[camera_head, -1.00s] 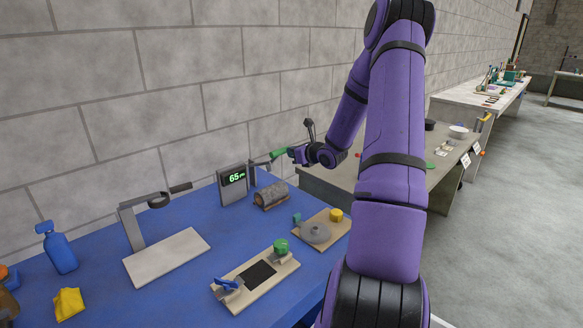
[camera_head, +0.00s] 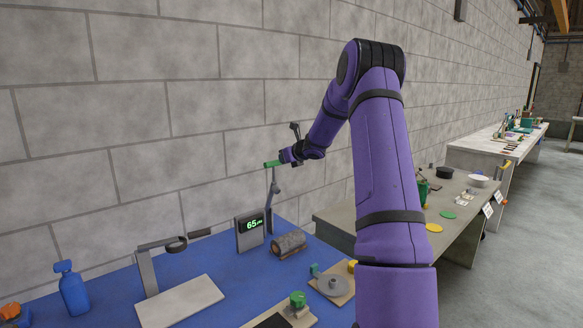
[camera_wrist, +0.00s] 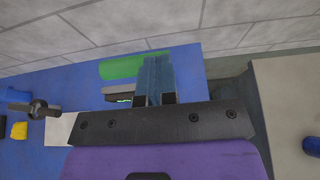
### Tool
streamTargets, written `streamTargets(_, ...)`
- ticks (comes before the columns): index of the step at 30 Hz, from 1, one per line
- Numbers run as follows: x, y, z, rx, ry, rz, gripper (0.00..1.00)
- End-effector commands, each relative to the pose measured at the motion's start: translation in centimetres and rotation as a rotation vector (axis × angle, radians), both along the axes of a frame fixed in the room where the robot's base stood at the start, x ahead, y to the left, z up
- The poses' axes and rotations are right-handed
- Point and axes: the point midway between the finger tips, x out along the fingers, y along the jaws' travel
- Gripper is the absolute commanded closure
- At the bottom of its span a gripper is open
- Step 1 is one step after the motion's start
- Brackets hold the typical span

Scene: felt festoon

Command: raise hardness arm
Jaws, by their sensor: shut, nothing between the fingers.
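The hardness arm (camera_head: 271,190) is a grey lever that stands near upright beside a grey gauge (camera_head: 250,231) with a green "65" readout. Its green handle (camera_head: 271,164) is at the top and also shows in the wrist view (camera_wrist: 118,70). My gripper (camera_head: 286,157) is at the right end of the handle. In the wrist view its shut fingers (camera_wrist: 158,78) overlap the handle's right part, with nothing between them. I cannot tell whether they touch the handle. The lever's base is partly hidden behind the gauge.
A grey-brown roll (camera_head: 289,245) lies right of the gauge on the blue table (camera_head: 110,293). A stand with a ring arm (camera_head: 148,272) and a blue spray bottle (camera_head: 72,290) are to the left. A grey bench (camera_head: 335,227) stands beyond. The wall is close behind.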

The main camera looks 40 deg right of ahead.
Motion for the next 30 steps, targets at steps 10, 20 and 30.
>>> streamTargets(10, 1.8, -0.1, 0.7, -0.001, -0.002, 0.000, 1.00)
streamTargets(20, 2.1, 0.1, 0.9, -0.001, -0.007, 0.004, 1.00)
streamTargets(30, 1.4, 1.2, 2.9, -0.002, -0.008, 0.008, 1.00)
